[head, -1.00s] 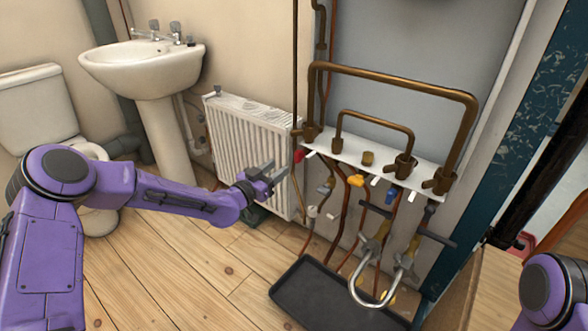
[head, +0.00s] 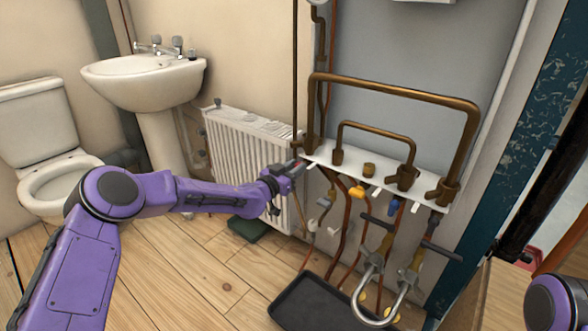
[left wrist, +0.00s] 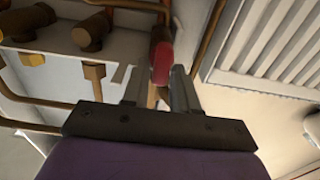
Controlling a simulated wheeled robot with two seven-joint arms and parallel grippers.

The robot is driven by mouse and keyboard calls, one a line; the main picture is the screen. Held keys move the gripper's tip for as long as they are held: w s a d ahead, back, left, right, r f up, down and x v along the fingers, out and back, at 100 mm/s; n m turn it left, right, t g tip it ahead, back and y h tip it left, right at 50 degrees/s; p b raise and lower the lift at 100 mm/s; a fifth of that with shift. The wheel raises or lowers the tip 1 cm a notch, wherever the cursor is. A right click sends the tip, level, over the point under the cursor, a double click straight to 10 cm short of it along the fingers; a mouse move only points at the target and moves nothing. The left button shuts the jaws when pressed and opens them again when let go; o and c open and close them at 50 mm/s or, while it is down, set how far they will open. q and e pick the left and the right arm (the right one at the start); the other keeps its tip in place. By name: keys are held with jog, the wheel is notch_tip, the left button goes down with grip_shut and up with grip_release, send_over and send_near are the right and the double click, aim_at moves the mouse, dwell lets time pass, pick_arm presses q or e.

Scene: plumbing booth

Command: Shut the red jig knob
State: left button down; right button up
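The red jig knob (left wrist: 162,62) shows in the left wrist view as a narrow red handle under the white jig plate. It lies at the gap between the two fingertips of my left gripper (left wrist: 158,88), close to the right finger, with a small gap to the left one. I cannot tell whether it touches. The fingers stand apart. My right gripper is out of view.
A white radiator (head: 240,150) stands close behind my left gripper. Yellow (head: 357,192) and blue (head: 394,207) knobs hang under the plate. Brown pipes (head: 400,90) arch above it. A black tray (head: 325,305) lies on the floor below.

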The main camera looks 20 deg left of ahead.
pick_arm(q)
jog(key=shift+s+d+f+m+b, duration=0.15)
jog(key=shift+m+b, duration=0.85)
jog(key=shift+m, duration=1.95)
jog(key=shift+d+f+m+b, duration=0.2)
jog(key=shift+m+b, duration=0.8)
jog(key=shift+m, duration=2)
jog(key=shift+s+d+f+m+b, duration=0.2)
jog(key=shift+m+b, duration=0.8)
jog(key=shift+m, duration=1.95)
jog(key=shift+w+a, duration=0.15)
jog(key=c, duration=1.1)
grip_release()
jog(key=shift+o, duration=0.2)
